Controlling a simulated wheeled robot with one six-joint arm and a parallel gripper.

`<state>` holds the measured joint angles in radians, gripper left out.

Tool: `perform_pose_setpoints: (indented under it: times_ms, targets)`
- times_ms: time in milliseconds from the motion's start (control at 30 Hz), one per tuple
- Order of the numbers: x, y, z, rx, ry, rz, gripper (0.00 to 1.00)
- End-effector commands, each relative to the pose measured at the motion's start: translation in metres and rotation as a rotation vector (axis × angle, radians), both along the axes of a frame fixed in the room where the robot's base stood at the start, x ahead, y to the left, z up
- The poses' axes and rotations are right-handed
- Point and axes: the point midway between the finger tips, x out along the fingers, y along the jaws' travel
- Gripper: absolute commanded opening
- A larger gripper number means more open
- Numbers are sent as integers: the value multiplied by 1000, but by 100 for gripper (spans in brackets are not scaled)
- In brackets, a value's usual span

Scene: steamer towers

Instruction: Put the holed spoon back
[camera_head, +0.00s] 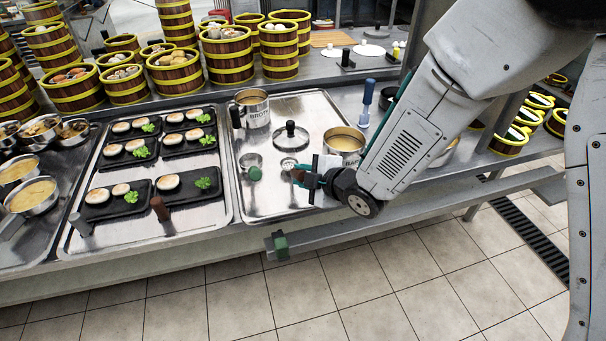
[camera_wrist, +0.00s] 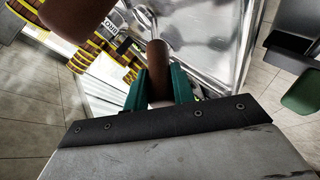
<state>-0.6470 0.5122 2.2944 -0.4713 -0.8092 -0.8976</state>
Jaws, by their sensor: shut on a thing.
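The holed spoon (camera_head: 288,164) shows in the head view with its pale perforated bowl over the metal tray and its brown handle toward my gripper. My gripper (camera_head: 307,180) has its teal fingers shut around that handle. In the wrist view, the brown handle (camera_wrist: 157,75) stands between the green fingers of my gripper (camera_wrist: 159,84), with a thin metal shaft beyond it. Whether the spoon touches the tray is not clear.
The metal tray (camera_head: 262,203) holds a broth pot (camera_head: 252,108), another pot (camera_head: 344,145), a lid (camera_head: 291,137) and a green-handled ladle (camera_head: 254,174). A blue-handled utensil (camera_head: 367,97) stands behind. Black plates of food (camera_head: 115,204) lie left. Steamer towers line the back.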

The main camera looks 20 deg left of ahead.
Motion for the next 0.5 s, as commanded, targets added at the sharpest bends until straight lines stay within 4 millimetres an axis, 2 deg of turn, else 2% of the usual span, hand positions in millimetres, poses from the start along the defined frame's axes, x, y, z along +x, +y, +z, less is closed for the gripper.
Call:
perform_pose_setpoints:
  times_ms: [500]
  targets:
    - [0, 0, -8, 1, -1, 0, 0]
